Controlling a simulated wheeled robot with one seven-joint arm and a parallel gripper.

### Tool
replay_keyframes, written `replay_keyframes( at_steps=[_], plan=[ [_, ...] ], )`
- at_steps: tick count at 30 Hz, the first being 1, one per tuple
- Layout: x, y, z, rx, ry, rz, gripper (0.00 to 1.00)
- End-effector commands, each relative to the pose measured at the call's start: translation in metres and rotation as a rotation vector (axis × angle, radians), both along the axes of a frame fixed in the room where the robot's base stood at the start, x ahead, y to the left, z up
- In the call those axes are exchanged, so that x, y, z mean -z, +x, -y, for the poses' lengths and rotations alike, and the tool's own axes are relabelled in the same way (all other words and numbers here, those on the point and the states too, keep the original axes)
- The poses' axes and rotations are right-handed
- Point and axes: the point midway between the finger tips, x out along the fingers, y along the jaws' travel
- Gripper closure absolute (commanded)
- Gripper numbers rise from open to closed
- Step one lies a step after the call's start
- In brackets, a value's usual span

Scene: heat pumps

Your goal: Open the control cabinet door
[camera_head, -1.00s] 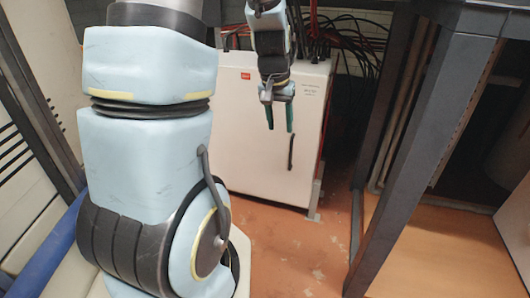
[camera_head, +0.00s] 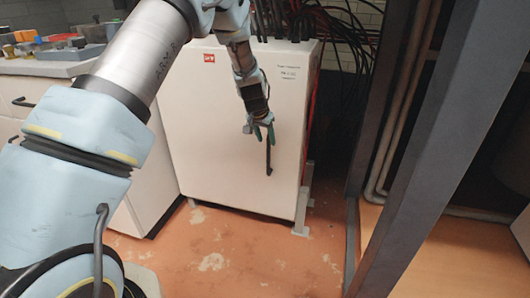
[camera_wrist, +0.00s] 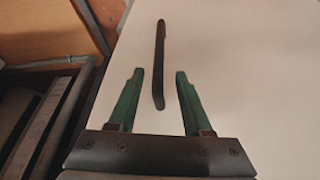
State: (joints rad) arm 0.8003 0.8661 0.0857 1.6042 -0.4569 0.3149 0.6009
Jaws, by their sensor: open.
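The control cabinet (camera_head: 215,120) is a white upright box with a red label and some small print on its front. Its door is shut. A dark vertical handle (camera_head: 268,158) sits near the door's right edge. In the wrist view the handle (camera_wrist: 158,65) stands out from the white door (camera_wrist: 240,60). My gripper (camera_head: 264,133) is at the handle's upper end in the head view. In the wrist view my gripper (camera_wrist: 160,75) has its green fingers apart, with the handle's near end between them. I cannot tell whether a finger touches it.
Dark and red cables (camera_head: 345,40) hang behind and right of the cabinet. A dark metal frame post (camera_head: 410,150) stands to the right. A counter with drawers (camera_head: 130,190) adjoins the cabinet's left. The orange floor (camera_head: 250,260) in front is clear.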

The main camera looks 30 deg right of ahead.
Motion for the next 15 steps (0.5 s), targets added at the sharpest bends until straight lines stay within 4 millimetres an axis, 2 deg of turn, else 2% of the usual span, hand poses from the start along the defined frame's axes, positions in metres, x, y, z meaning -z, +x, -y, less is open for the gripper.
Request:
replay_keyframes(
  at_steps=[1, 6, 12, 15],
  plan=[
    [0.012, 0.002, 0.003, 0.0, 0.002, -0.002, 0.5],
    [0.041, 0.009, 0.013, -0.001, 0.001, -0.001, 0.5],
    [0.064, 0.015, 0.021, -0.001, 0.001, -0.001, 0.5],
    [0.07, 0.016, 0.023, -0.001, 0.0, -0.002, 0.5]
  ],
)
